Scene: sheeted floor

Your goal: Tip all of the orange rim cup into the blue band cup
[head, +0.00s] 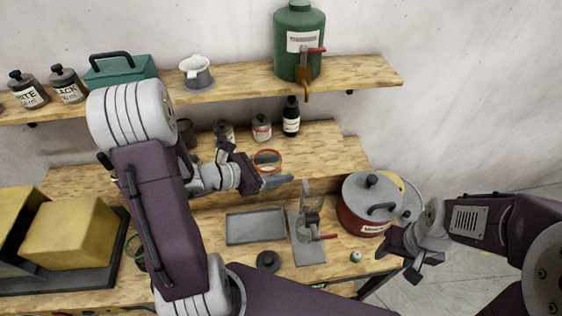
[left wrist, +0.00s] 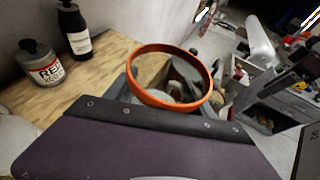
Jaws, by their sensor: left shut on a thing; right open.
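The orange rim cup (head: 268,167) is clear-walled with an orange ring at its mouth. My left gripper (head: 262,175) is shut on it, in front of the raised wooden shelf. In the left wrist view its orange rim (left wrist: 166,104) shows just beyond the gripper body; its contents cannot be made out clearly. I cannot pick out a blue band cup in either view; my left arm hides part of the bench. My right gripper (head: 404,262) is open and empty at the bench's right front, near the red pot.
A grey tray (head: 255,228), a stand with clear glassware (head: 308,250), a black lid (head: 268,261) and a red pot (head: 358,218) stand on the bench. Bottles, including a dark one (head: 291,117), line the shelf behind. Yellow blocks (head: 70,235) sit at left.

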